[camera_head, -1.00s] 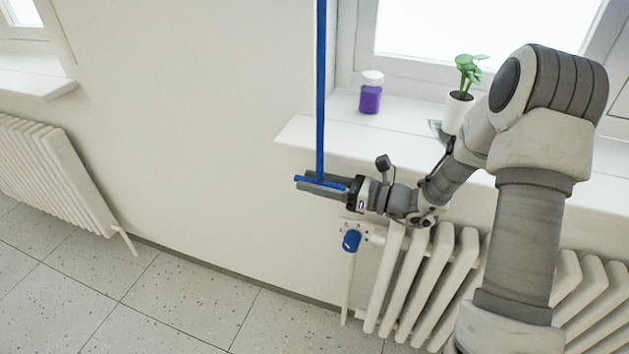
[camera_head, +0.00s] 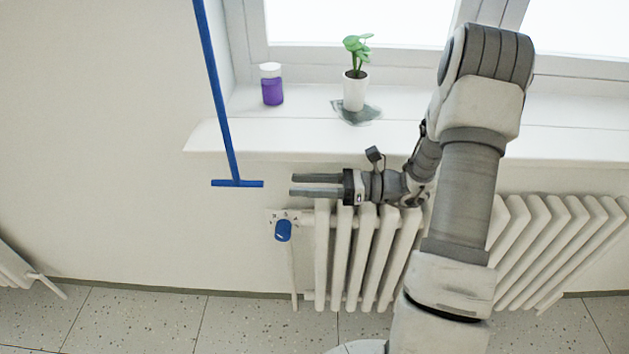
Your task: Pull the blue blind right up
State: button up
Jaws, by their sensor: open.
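A blue pull strap (camera_head: 217,98) hangs down from above at the left of the window, with a short blue crossbar (camera_head: 237,184) at its lower end. The blind itself is out of view above. My gripper (camera_head: 291,185) is open and empty, just right of the crossbar and apart from it, with its fingers pointing left at about the crossbar's height in the picture.
A white sill (camera_head: 300,140) holds a purple-filled jar (camera_head: 272,88) and a potted plant (camera_head: 354,90) on a grey-green patch. A white radiator (camera_head: 340,255) with a blue valve knob (camera_head: 283,230) stands below. The wall left of the strap is clear.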

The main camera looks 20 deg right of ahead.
jog(key=shift+v, duration=1.05)
jog(key=shift+c, duration=0.2)
